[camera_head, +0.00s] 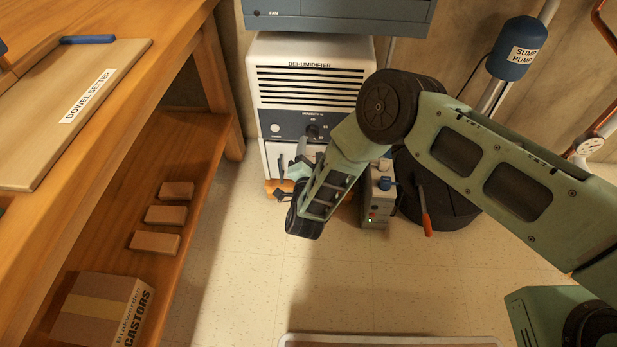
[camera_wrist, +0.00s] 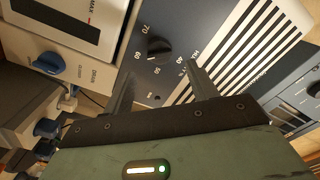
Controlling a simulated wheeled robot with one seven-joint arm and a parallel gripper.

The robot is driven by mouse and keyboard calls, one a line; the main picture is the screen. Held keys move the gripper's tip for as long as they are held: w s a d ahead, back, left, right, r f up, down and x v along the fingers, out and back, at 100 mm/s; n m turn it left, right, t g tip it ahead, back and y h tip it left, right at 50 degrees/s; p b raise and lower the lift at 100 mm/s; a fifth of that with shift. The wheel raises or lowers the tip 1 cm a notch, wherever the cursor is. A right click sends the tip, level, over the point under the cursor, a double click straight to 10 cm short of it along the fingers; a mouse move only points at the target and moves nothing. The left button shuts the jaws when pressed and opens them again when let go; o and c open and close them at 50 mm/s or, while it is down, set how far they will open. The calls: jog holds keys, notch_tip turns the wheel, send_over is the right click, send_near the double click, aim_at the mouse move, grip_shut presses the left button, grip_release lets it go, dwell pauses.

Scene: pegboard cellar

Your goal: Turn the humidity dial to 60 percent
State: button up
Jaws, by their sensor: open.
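The dehumidifier (camera_head: 315,75) is a white cabinet with black vents and a dark control panel. My gripper (camera_head: 290,160) is in front of the panel, below the dial in the head view. In the wrist view its two fingers (camera_wrist: 160,72) are spread with nothing between them, pointing toward the dial, apparently short of it.
A grey box with a blue knob (camera_head: 379,200) stands on the floor right of the dehumidifier. A black sump basin (camera_head: 445,200) with a red-handled tool is beyond it. A wooden bench (camera_head: 185,60) with a lower shelf is at left. The tiled floor in front is mostly clear.

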jog(key=s+p, duration=0.2)
jog(key=s, duration=0.9)
jog(key=shift+s+a+p, duration=0.15)
jog(key=shift+s+p, duration=0.1)
jog(key=shift+p, duration=0.05)
jog(key=shift+w, duration=0.1)
